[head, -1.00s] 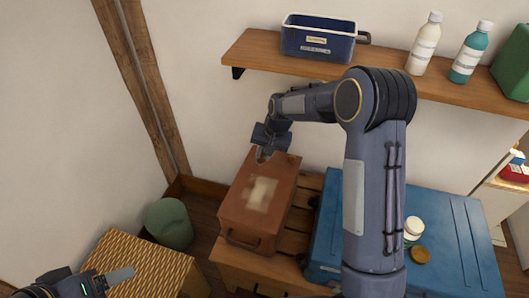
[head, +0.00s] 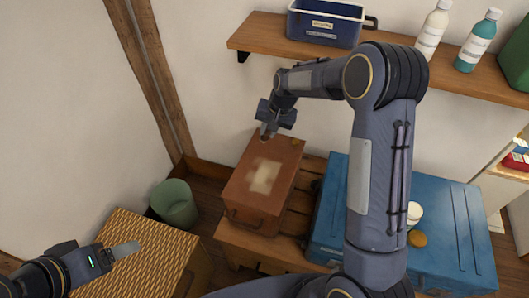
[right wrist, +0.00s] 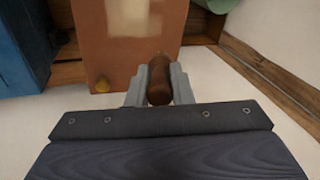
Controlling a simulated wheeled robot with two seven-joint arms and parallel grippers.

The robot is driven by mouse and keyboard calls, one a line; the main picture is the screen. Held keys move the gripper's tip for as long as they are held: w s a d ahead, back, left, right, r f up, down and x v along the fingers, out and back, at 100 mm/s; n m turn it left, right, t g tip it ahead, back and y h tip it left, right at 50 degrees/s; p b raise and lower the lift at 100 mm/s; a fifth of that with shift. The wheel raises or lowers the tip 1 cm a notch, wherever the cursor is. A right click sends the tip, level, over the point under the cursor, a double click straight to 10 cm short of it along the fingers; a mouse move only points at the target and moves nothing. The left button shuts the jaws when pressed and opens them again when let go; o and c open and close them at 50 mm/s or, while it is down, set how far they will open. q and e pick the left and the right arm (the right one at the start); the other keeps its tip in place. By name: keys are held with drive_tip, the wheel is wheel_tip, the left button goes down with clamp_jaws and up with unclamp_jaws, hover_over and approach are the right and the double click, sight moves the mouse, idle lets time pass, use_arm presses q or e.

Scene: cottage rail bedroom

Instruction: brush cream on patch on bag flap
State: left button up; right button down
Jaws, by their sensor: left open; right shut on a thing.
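The brown leather bag (head: 247,207) lies flap up on the wooden surface, with a pale, smeared patch (head: 265,176) on its flap. My right gripper (head: 266,134) is above the bag's far end, away from the patch. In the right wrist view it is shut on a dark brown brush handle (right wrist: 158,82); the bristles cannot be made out. The patch also shows at the top of that view (right wrist: 128,15). My left gripper (head: 124,250) is open and empty at the lower left, far from the bag. A white cream jar (head: 413,212) stands on the blue case, partly hidden by my right arm.
A yellowish lid (head: 417,239) lies beside the jar on the blue case (head: 450,235). A small yellow knob (right wrist: 102,85) shows at the bag's end. A wicker surface (head: 135,265) and a green bin (head: 174,203) are left. A shelf (head: 270,43) with a blue tub (head: 325,25) and bottles runs above.

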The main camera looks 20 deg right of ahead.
drive_tip(key=shift+s+a+r, duration=0.1)
drive_tip(key=shift+s+r, duration=0.05)
drive_tip(key=shift+s, duration=0.05)
drive_tip(key=s+a+r+p, duration=0.1)
drive_tip(key=s+a+p, duration=0.1)
drive_tip(key=s+p, duration=0.35)
drive_tip(key=s+a+r+p, duration=0.2)
drive_tip(key=s+a, duration=0.1)
drive_tip(key=s, duration=0.6)
drive_tip(key=shift+w+d+f+b, duration=0.15)
drive_tip(key=shift+f+b, duration=0.7)
drive_tip(key=shift+f, duration=0.45)
drive_tip(key=shift+w+f+b, duration=0.15)
drive_tip(key=shift+f+b, duration=0.7)
drive_tip(key=shift+f, duration=0.4)
